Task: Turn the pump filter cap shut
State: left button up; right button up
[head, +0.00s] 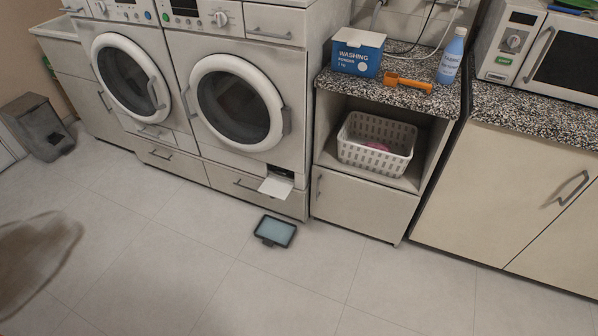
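The right-hand front-loading machine (236,103) has a small white flap (275,187) folded down low at its right front corner. A dark opening (284,172) shows just above the flap. The pump filter cap would be too small to make out there, and I cannot tell how it is turned. A shallow dark-rimmed tray with a pale blue inside (275,231) lies on the floor in front of the flap. Neither of my grippers is in view.
A blurred brownish shape (35,262) fills the left edge, close to the camera; I cannot tell what it is. A white basket (376,142) sits in the open shelf. A washing box (357,52) and blue bottle (451,56) stand above. The floor around the tray is clear.

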aim_at(282, 171)
jog(key=i+j+z, duration=0.15)
jog(key=j+z, duration=0.15)
jog(key=z, duration=0.2)
jog(key=i+j+z, duration=0.1)
jog(key=j+z, duration=0.2)
jog(key=z, duration=0.15)
jog(key=j+z, duration=0.35)
jog(key=z, duration=0.15)
